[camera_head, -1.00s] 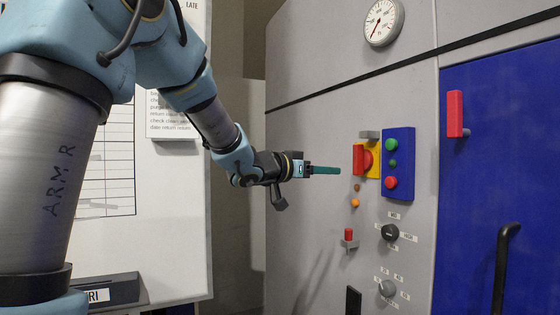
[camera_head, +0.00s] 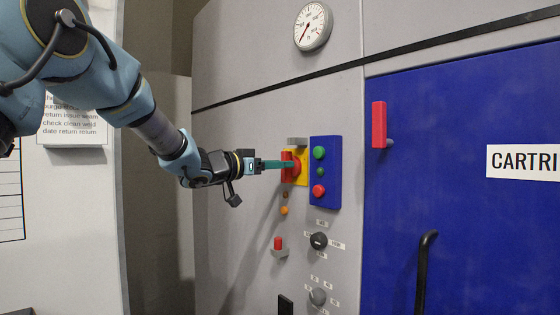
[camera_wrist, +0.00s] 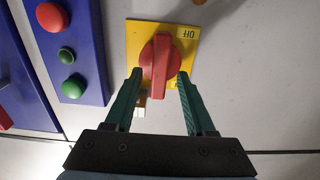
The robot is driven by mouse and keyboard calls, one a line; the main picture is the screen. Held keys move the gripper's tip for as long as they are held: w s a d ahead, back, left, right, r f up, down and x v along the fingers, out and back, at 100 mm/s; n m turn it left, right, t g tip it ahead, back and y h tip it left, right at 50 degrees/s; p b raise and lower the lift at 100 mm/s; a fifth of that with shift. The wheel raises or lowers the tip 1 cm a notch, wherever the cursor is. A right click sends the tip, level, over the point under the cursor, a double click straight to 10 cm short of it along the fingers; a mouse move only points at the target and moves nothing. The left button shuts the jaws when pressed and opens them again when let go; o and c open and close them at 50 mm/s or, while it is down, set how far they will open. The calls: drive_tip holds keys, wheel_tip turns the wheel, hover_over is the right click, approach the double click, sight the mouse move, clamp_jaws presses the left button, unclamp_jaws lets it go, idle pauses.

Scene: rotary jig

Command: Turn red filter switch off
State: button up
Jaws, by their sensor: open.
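The red switch handle (camera_head: 287,165) sits on a yellow plate (camera_head: 303,168) on the grey cabinet wall. In the wrist view the handle (camera_wrist: 160,65) points roughly up and down the picture, and the yellow plate (camera_wrist: 134,38) carries an upside-down "OFF" label at its upper right. My gripper (camera_head: 284,164) has reached the handle from the left. In the wrist view my gripper (camera_wrist: 160,74) is open, with one green finger on each side of the handle. I cannot tell whether either finger touches it. Part of the plate's lower edge is hidden by the fingers.
A blue panel (camera_head: 325,190) with green and red buttons stands close right of the switch. A blue door (camera_head: 460,110) lies farther right.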

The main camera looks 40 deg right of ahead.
drive_tip(key=shift+s+d, duration=0.1)
drive_tip(key=shift+d, duration=0.4)
clamp_jaws()
idle(0.3)
